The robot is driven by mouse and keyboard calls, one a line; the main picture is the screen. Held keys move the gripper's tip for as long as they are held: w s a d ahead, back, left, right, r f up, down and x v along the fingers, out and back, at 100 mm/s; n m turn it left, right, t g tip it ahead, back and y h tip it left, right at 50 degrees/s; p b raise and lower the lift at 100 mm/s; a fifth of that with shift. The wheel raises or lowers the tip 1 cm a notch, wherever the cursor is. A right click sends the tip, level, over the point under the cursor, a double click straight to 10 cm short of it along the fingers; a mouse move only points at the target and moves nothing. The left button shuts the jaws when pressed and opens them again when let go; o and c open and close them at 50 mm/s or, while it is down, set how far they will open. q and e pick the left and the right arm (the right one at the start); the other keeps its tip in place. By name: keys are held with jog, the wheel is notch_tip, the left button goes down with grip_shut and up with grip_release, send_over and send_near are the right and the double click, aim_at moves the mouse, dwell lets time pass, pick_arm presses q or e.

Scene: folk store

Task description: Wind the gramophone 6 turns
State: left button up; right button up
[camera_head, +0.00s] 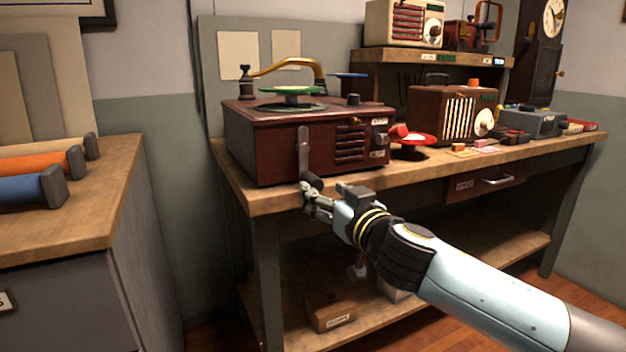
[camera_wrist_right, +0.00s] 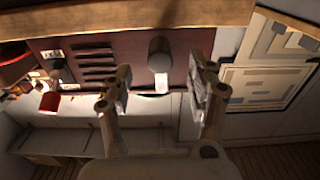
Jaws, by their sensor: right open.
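The gramophone (camera_head: 272,150) is a dark red box on the workbench, with a green turntable disc (camera_head: 291,90) and a brass arm (camera_head: 290,66) on top. Its grey crank (camera_head: 303,150) hangs down on the front face and ends in a dark round knob (camera_head: 312,181). My right gripper (camera_head: 309,196) is just below and in front of this knob. In the right wrist view, the open fingers of my right gripper (camera_wrist_right: 160,92) stand either side of a gap, with the dark knob (camera_wrist_right: 160,51) just beyond it. Whether they touch it, I cannot tell. My left gripper is out of view.
The workbench (camera_head: 262,202) edge runs close under the crank. A red dish (camera_head: 415,140) and a brown radio (camera_head: 425,105) stand right of the gramophone. A counter (camera_head: 95,215) with cloth rolls is at left; a floor gap separates it from the bench.

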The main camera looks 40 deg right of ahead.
aim_at(317, 187)
jog(key=p+x, duration=0.1)
jog(key=x, duration=0.4)
jog(key=shift+w+r, duration=0.1)
jog(key=shift+w, duration=0.15)
jog(key=shift+w+d, duration=0.1)
jog(key=c, duration=1)
jog(key=shift+o, duration=0.2)
